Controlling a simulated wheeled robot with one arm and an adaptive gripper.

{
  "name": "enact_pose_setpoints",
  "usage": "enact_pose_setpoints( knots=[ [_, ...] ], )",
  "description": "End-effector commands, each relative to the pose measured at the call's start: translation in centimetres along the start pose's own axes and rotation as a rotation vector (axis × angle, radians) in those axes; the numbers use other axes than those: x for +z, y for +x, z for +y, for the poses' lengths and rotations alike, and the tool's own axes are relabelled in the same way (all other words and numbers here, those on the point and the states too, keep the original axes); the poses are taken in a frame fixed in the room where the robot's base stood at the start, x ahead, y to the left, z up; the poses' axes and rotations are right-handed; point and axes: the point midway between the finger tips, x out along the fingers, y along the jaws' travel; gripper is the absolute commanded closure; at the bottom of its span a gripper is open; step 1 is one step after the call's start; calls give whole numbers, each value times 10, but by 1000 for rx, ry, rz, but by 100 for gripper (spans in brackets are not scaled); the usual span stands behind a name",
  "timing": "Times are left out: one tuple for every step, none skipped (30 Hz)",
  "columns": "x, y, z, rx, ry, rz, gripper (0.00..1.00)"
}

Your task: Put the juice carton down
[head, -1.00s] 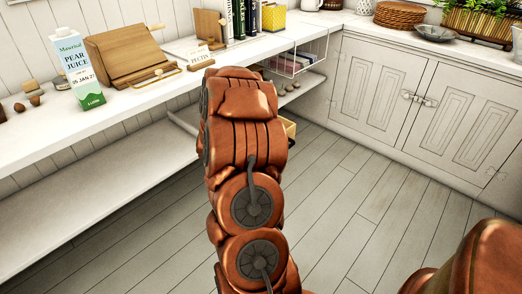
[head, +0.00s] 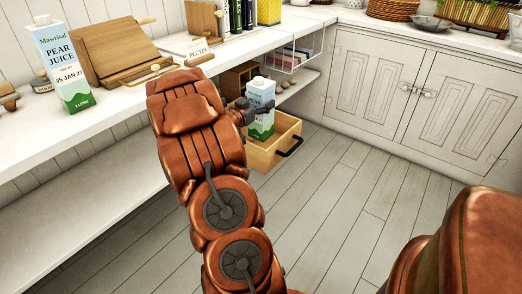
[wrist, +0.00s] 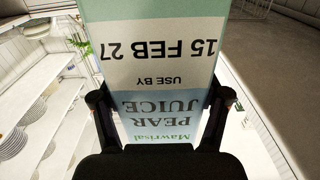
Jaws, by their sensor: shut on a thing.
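My gripper (head: 258,109) is shut on a pear juice carton (head: 260,92), white and green, in the middle of the head view. In the wrist view the same carton (wrist: 160,50) fills the upper middle, its label upside down and reading "15 FEB 27". Dark fingers of my gripper (wrist: 160,104) press its two sides. In the head view the carton looks upright, its lower end at an open wooden drawer (head: 284,152). I cannot tell whether its base touches the drawer. My arm hides part of the drawer.
A second pear juice carton (head: 62,70), marked "05 JAN 27", stands on the white counter (head: 130,102) at left. A wooden stand (head: 112,52) and a "PECTIN" card (head: 196,48) are beside it. A wire basket (head: 298,52) hangs under the counter. The floor (head: 345,190) is clear.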

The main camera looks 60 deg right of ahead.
Motion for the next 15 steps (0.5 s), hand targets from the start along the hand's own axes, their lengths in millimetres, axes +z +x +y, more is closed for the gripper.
enact_pose_setpoints(
  knots=[
    [0,0,1,6,2,5,95],
    [1,0,1,8,1,5,95],
    [3,0,1,10,1,5,95],
    [6,-1,1,11,0,5,95],
    [9,-1,0,11,-1,5,95],
    [15,-2,0,10,-3,4,95],
    [20,-2,-1,10,-3,4,95],
    [25,-2,-1,9,-3,3,95],
    [32,-3,-2,7,-4,2,95],
    [37,-3,-2,6,-5,2,95],
    [42,-4,-2,6,-4,2,95],
    [47,-4,-2,5,-4,3,95],
    [50,-4,-3,5,-4,3,95],
    [53,-4,-3,4,-3,4,95],
    [56,-4,-3,5,-2,4,95]
  ],
)
